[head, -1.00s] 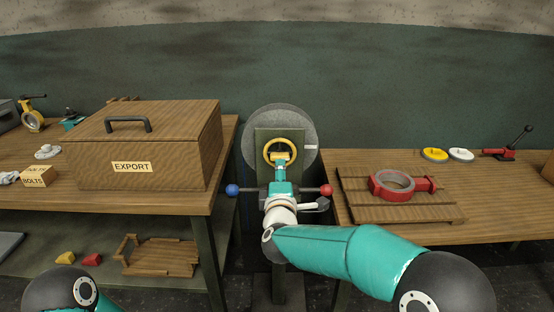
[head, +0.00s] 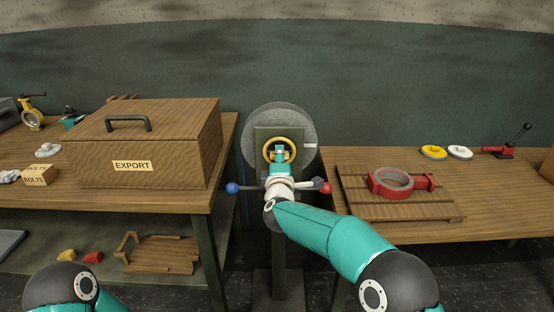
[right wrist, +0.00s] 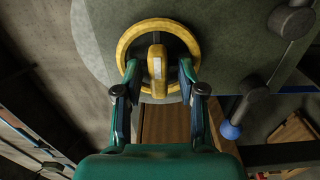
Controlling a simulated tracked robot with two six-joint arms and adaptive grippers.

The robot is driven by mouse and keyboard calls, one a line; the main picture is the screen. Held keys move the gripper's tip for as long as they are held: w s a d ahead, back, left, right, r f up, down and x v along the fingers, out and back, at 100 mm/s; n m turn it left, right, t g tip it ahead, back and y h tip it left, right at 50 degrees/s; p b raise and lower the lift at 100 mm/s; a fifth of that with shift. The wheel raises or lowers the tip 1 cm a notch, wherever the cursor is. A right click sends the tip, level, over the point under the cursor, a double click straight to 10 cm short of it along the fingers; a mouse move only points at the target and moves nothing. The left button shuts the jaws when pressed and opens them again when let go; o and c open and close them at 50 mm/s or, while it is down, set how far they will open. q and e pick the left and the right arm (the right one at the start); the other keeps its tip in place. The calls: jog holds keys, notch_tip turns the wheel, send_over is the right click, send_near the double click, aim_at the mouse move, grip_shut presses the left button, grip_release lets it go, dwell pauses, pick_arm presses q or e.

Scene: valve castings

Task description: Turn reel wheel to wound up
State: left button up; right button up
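The yellow reel wheel (head: 292,143) sits upright in front of a large grey disc (head: 300,120) on a dark green post. A small white mark shows at the disc's right edge. In the right wrist view the wheel (right wrist: 124,42) is a ring with a yellow bar (right wrist: 157,68) across its lower part. My right gripper (right wrist: 158,72) is open, its two fingers apart on either side of this bar, with gaps visible. In the head view my right gripper (head: 279,155) covers the wheel's middle. My left gripper is out of view.
A crossbar with a blue ball (head: 232,188) and a red ball (head: 326,188) passes below the wheel. A wooden EXPORT box (head: 150,145) stands on the left bench.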

grip_shut()
jog(key=shift+a, duration=0.1)
jog(key=shift+f+m, duration=0.1)
jog(key=shift+m, duration=0.2)
